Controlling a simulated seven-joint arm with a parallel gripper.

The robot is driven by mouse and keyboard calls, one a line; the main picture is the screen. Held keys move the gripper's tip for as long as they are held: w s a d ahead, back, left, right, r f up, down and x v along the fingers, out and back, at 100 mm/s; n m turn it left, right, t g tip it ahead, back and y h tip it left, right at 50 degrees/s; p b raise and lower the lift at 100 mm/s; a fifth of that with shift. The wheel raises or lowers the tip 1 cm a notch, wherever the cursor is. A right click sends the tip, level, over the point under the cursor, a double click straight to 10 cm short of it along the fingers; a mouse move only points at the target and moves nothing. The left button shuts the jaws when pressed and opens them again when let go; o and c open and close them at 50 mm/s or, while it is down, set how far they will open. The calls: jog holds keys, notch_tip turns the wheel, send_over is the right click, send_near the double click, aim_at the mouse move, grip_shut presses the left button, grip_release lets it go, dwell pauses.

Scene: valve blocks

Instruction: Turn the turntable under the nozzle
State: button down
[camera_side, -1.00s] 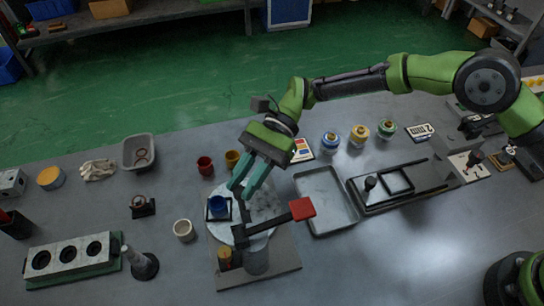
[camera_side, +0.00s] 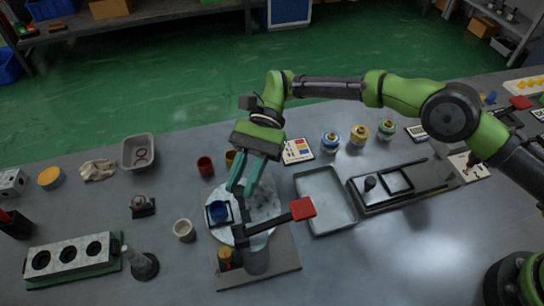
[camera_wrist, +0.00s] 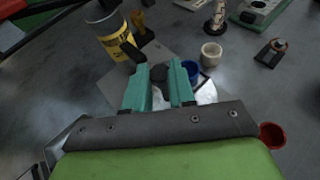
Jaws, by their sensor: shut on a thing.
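The turntable (camera_side: 265,201) is a pale round disc on a dark base plate (camera_side: 282,272). A blue cup (camera_side: 219,209) sits in a square dark holder on its left side. The nozzle arm is a dark bar (camera_side: 268,226) over the disc, on a grey column (camera_side: 257,262), with a red block (camera_side: 303,208) at its right end. My gripper (camera_side: 244,191) is low over the disc, just right of the blue cup. In the wrist view its teal fingers (camera_wrist: 158,86) are a small gap apart, with a dark part of the turntable between them. The grip point is partly hidden in the side view.
A beige cup (camera_side: 184,230) stands left of the turntable, and a red cup (camera_side: 205,166) behind it. A grey tray (camera_side: 325,198) lies close on the right. A grey cone-shaped stand (camera_side: 142,264) and a block with round holes (camera_side: 68,257) are at the left.

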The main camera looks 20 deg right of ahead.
jog(key=shift+d, duration=0.1)
jog(key=c, duration=0.9)
grip_release()
jog(key=shift+c, duration=0.2)
jog(key=v, duration=0.5)
notch_tip(320, 180, up, 7)
